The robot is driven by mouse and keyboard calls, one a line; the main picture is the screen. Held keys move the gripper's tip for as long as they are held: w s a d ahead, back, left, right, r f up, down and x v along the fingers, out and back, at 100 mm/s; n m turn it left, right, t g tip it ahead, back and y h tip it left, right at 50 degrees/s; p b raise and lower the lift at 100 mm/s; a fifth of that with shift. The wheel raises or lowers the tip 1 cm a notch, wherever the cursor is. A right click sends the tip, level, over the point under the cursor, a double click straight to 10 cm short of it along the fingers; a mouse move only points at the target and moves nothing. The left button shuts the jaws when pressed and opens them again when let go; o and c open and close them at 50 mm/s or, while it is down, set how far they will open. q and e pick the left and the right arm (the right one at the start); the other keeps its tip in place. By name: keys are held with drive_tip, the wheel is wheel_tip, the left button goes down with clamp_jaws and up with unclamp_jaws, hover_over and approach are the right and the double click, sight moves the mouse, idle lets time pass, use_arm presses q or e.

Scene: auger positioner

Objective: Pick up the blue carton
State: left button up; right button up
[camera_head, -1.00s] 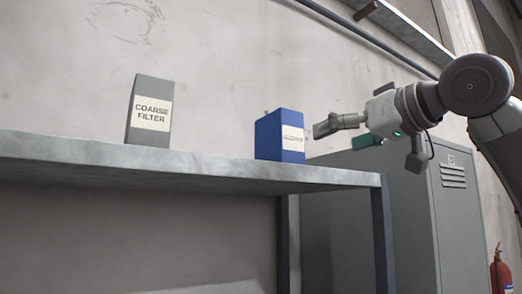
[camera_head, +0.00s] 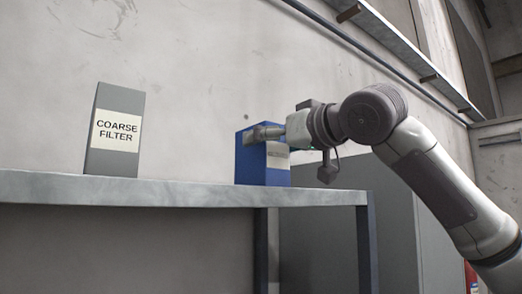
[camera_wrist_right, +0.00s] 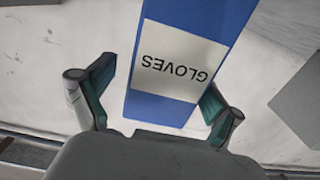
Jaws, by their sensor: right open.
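The blue carton (camera_head: 262,172) stands upright near the right end of the shelf, with a pale label. In the right wrist view its label reads GLOVES upside down on the carton (camera_wrist_right: 160,108). My right gripper (camera_head: 254,134) is at the carton's upper front and hides part of it. In the right wrist view the open jaws (camera_wrist_right: 158,85) have one finger on each side of the carton. A gap shows at the left finger; the right finger is close to the carton's edge, and I cannot tell if it touches. My left gripper is out of view.
A grey COARSE FILTER box (camera_head: 115,132) stands on the grey shelf (camera_head: 150,192), left of the carton with clear room between. A grey cabinet (camera_head: 330,235) stands below right. The wall is behind the shelf.

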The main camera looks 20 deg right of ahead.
drive_tip(key=shift+w+a+r, duration=0.3)
drive_tip(key=shift+w, duration=0.25)
drive_tip(key=shift+w+a+p, duration=0.2)
drive_tip(key=shift+w+p, duration=0.15)
drive_tip(key=shift+p, duration=0.1)
drive_tip(key=shift+w+a+f, duration=0.1)
drive_tip(key=shift+w+f, duration=0.05)
drive_tip(key=shift+w, duration=0.15)
drive_tip(key=shift+w+a+f, duration=0.1)
drive_tip(key=shift+w, duration=0.05)
drive_tip(key=c, duration=0.6)
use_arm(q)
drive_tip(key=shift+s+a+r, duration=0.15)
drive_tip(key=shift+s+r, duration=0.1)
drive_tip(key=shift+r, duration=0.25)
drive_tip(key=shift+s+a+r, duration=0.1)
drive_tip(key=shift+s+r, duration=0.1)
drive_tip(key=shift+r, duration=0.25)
use_arm(e)
drive_tip(key=c, duration=0.7)
